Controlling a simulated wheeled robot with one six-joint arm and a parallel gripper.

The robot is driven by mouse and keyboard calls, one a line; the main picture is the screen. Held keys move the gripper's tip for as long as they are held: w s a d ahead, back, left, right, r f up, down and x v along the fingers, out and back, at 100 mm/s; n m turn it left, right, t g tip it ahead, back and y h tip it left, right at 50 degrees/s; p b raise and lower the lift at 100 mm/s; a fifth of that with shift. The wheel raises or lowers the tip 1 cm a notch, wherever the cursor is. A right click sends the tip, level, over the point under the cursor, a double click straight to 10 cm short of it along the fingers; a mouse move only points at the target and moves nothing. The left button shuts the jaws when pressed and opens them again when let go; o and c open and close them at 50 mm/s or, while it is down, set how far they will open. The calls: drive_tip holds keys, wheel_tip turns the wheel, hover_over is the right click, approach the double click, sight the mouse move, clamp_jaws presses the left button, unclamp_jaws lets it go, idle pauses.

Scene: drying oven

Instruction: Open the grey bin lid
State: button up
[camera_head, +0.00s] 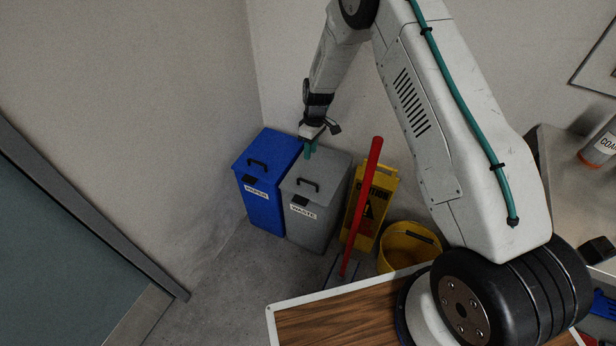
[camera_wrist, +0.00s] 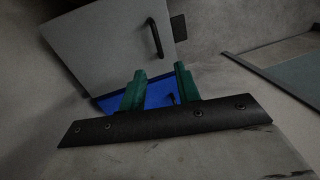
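The grey bin (camera_head: 312,222), labelled WASTE, stands on the floor in the corner. Its grey lid (camera_head: 327,170) lies shut, with a dark bar handle (camera_head: 307,184) near the front. In the wrist view the grey lid (camera_wrist: 105,45) fills the upper left, with its handle (camera_wrist: 155,38) beyond my fingers. My gripper (camera_head: 309,151) points down above the back left part of the grey bin, close to the blue bin. In the wrist view its green fingers (camera_wrist: 160,82) are apart with nothing held between them. The head view does not show clearly how high the fingertips are.
A blue bin (camera_head: 267,205) with a shut lid stands directly left of the grey bin. To the right are a yellow caution sign (camera_head: 380,190), a red pole (camera_head: 362,205) and a yellow bucket (camera_head: 400,250). Open floor (camera_head: 215,290) lies in front of the bins.

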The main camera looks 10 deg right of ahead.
sight(308, 177)
drive_tip(key=f, duration=0.4)
drive_tip(key=s+a+f, duration=0.1)
drive_tip(key=f, duration=0.8)
drive_tip(key=shift+s+a, duration=0.15)
drive_tip(key=shift+a, duration=0.05)
clamp_jaws()
